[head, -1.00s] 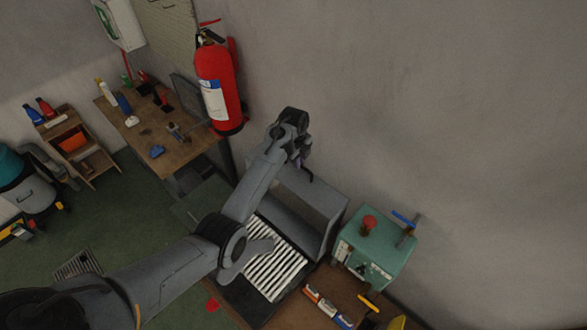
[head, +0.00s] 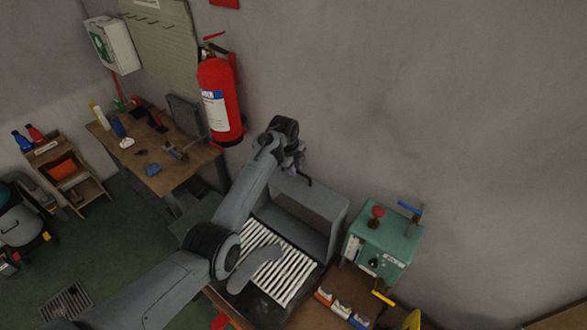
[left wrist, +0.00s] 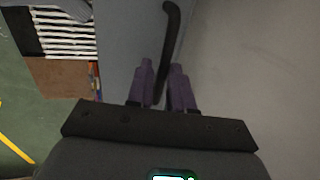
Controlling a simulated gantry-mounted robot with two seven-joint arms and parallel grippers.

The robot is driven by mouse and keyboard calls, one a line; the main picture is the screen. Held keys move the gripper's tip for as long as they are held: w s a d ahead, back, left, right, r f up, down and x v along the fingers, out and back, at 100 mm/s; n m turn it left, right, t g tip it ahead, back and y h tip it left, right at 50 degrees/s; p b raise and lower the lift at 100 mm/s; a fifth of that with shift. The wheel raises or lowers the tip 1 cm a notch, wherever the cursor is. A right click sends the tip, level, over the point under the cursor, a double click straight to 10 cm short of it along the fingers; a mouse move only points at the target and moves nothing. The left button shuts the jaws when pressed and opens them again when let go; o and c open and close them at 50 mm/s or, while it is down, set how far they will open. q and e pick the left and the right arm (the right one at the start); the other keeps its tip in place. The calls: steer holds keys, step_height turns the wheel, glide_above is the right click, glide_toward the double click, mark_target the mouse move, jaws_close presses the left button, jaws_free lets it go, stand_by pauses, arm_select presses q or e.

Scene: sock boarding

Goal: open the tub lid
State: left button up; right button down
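A grey box-like unit (head: 316,205) stands against the wall in the head view, with a white slatted surface (head: 285,247) in front of it. I cannot tell which part is the tub lid. A black bent bar, perhaps a handle (head: 301,179), shows at its upper left corner. My left gripper (head: 294,168) is at that bar. In the left wrist view, its two purple fingers (left wrist: 162,86) are a little apart, and the black bar (left wrist: 171,35) runs down between or behind them. Whether they press on it is unclear. My right gripper is not visible.
A green control box (head: 390,235) with a red knob (head: 377,212) stands right of the unit. A red fire extinguisher (head: 222,115) hangs on the wall behind. A wooden bench (head: 180,170) with tools stands back left. Open green floor lies left.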

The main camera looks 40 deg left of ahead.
arm_select(q)
steer(key=shift+o, duration=1.2)
steer(key=b+v, duration=0.2)
steer(key=v, duration=0.8)
steer(key=shift+r, duration=0.4)
steer(key=shift+s, duration=0.1)
